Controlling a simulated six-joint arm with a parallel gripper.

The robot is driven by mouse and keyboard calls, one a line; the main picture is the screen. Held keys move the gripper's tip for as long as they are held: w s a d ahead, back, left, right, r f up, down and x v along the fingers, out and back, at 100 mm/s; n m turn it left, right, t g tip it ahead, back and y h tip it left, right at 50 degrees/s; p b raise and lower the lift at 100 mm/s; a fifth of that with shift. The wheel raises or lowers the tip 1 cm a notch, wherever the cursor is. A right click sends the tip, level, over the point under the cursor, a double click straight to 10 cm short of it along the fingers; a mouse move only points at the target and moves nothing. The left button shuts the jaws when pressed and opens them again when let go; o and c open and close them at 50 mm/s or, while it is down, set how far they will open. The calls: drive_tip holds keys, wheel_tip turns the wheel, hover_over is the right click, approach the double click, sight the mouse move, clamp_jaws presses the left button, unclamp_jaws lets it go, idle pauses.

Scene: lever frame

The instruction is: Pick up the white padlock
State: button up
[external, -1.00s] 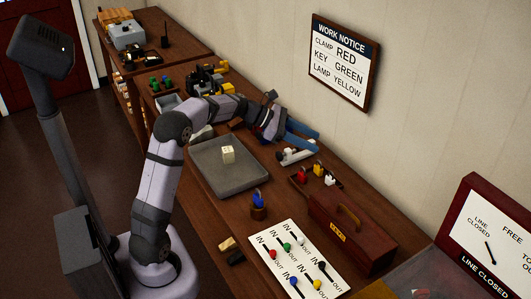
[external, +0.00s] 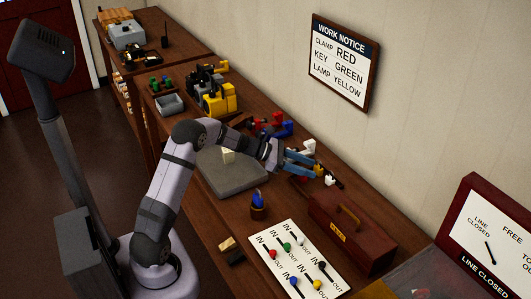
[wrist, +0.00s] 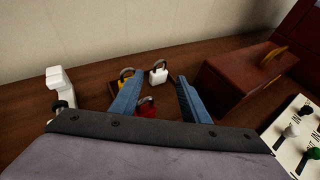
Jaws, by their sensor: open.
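In the wrist view, the padlock shows between the fingertips. A red padlock (wrist: 147,110) is nearer, between the fingers, its lower part hidden by my gripper's body. A yellow padlock (wrist: 116,86) is left of the white one, partly hidden by the left finger.
A brown toolbox (external: 352,230) stands close to the right of the padlocks. A white clamp (wrist: 60,88) stands at their left. Red and blue clamps (external: 275,125) lie farther back. A grey tray (external: 235,180) with a pale cube lies under my arm. A wall rises behind the padlocks.

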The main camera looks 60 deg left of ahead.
drive_tip(key=shift+p+x, duration=1.05)
drive_tip(key=shift+x, duration=2.45)
drive_tip(key=shift+a, duration=0.1)
drive_tip(key=c, duration=0.8)
drive_tip(key=shift+c, duration=0.2)
wheel_tip(320, 180, up, 10)
drive_tip(key=b, duration=0.1)
